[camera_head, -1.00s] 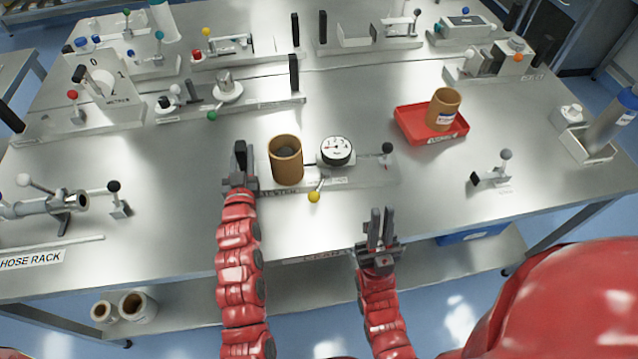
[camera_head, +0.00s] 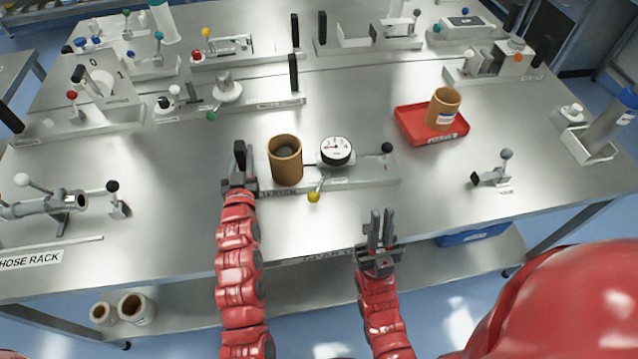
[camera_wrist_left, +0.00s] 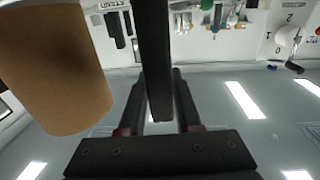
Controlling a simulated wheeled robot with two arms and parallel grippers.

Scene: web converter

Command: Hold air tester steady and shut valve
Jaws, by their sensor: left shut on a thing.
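The air tester (camera_head: 365,172) is a grey base plate on the bench, bearing a brown cylinder (camera_head: 286,162), a round white-faced gauge (camera_head: 336,150) and a black-knobbed lever at its right end. Its small valve lever with a yellow knob (camera_head: 313,197) points toward the front edge. My left gripper (camera_head: 240,178) is shut on the upright black handle (camera_head: 240,155) at the tester's left end. In the left wrist view the handle (camera_wrist_left: 154,50) stands between the fingers, with the cylinder (camera_wrist_left: 55,70) beside it. My right gripper (camera_head: 381,228) is empty in front of the tester, its fingers slightly apart.
A red tray (camera_head: 412,131) with another brown cylinder (camera_head: 443,109) stands right of the tester. A small grey-knobbed fixture (camera_head: 493,170) is further right. Other lever fixtures line the back and left. The bench is clear between the tester and its front edge.

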